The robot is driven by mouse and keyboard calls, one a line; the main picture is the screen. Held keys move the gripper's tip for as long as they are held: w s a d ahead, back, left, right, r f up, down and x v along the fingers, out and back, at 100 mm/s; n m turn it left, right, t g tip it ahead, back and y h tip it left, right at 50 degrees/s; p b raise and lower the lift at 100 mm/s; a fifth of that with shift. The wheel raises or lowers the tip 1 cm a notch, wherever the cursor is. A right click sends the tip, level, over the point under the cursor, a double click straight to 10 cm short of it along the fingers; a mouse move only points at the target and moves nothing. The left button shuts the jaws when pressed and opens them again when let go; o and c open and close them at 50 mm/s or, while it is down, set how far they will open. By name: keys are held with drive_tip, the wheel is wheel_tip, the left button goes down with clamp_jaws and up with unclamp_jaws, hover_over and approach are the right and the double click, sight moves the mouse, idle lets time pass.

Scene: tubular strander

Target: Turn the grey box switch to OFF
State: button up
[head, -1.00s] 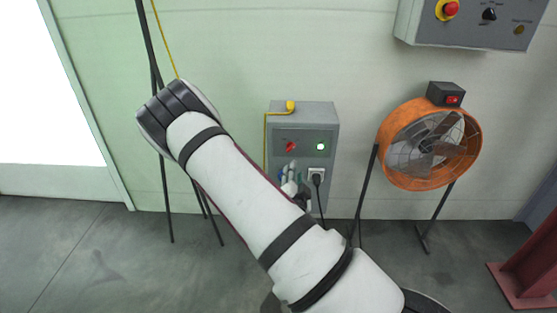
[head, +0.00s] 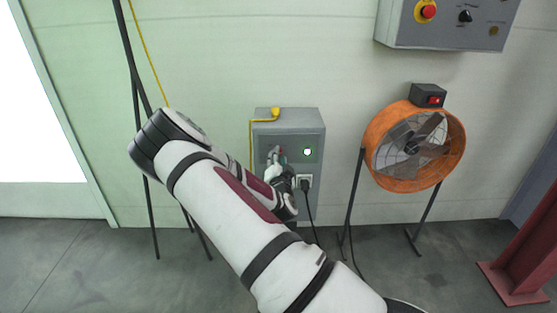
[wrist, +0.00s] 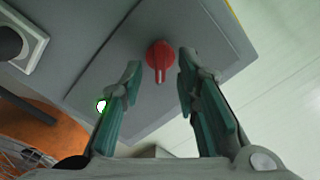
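The grey box (head: 301,122) stands against the wall in the head view. Its red rotary switch (wrist: 159,58) shows clearly in the wrist view, with a pale line on its handle. In the head view the switch is mostly hidden behind my gripper (head: 276,156). In the wrist view my gripper (wrist: 157,80) is open, with one green-padded finger on each side of the switch's lower end. The fingers look apart from the switch; I cannot tell their exact depth. A lit white-green lamp (head: 307,152) is right of the switch in the head view. No OFF marking is legible.
A black plug and cable (head: 306,187) sit in the socket below the lamp. An orange fan (head: 372,160) on a stand is at the right. A grey control panel (head: 400,30) hangs above it. A dark tripod stand (head: 137,95) is at the left.

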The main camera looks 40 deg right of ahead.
drive_tip(key=shift+w+d, duration=0.35)
drive_tip(key=shift+w, duration=0.1)
clamp_jaws()
drive_tip(key=shift+n, duration=0.3)
drive_tip(key=n+b, duration=0.1)
drive_tip(key=n, duration=0.4)
drive_tip(key=n+b, duration=0.1)
drive_tip(key=n, duration=0.5)
drive_tip(key=n+b, duration=0.1)
drive_tip(key=n, duration=0.5)
drive_tip(key=shift+w+a, duration=0.15)
drive_tip(key=shift+a, duration=0.2)
drive_tip(key=shift+n, duration=0.3)
